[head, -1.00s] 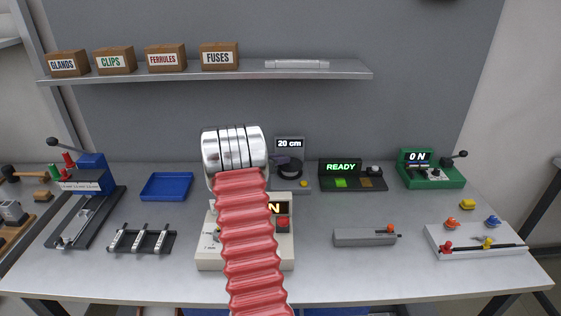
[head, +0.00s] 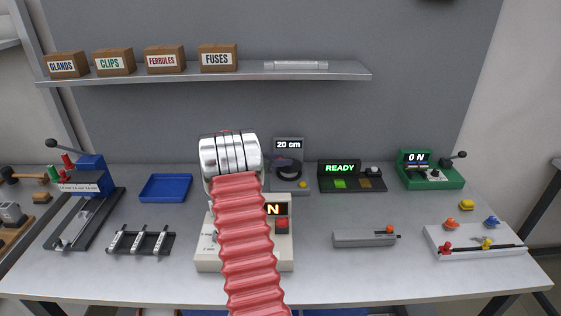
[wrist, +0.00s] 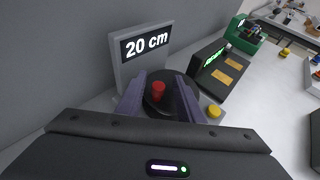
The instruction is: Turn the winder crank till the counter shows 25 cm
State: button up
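The winder's counter (wrist: 147,43) reads 20 cm in the wrist view; it also shows at the back of the bench in the head view (head: 288,145). Below it is the winder's dark round crank wheel (wrist: 172,110) with a red knob (wrist: 158,90). My gripper (wrist: 160,78) is open, its two purple-grey fingers spread on either side of the knob with gaps visible. I cannot tell how deep the knob sits between them. In the head view my arm hides most of the gripper, and the knob is not clearly visible.
A yellow button (wrist: 213,111) is close to the right finger. A black unit reading READY (head: 340,169) stands just right of the winder. A beige machine (head: 277,255) stands in front, partly hidden by my arm. A shelf (head: 210,74) with boxes hangs above.

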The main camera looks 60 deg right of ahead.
jog(key=shift+w+a, duration=0.1)
jog(key=v, duration=1.3)
jog(key=shift+a+r, duration=0.15)
jog(key=shift+a, duration=0.1)
jog(key=shift+a, duration=0.1)
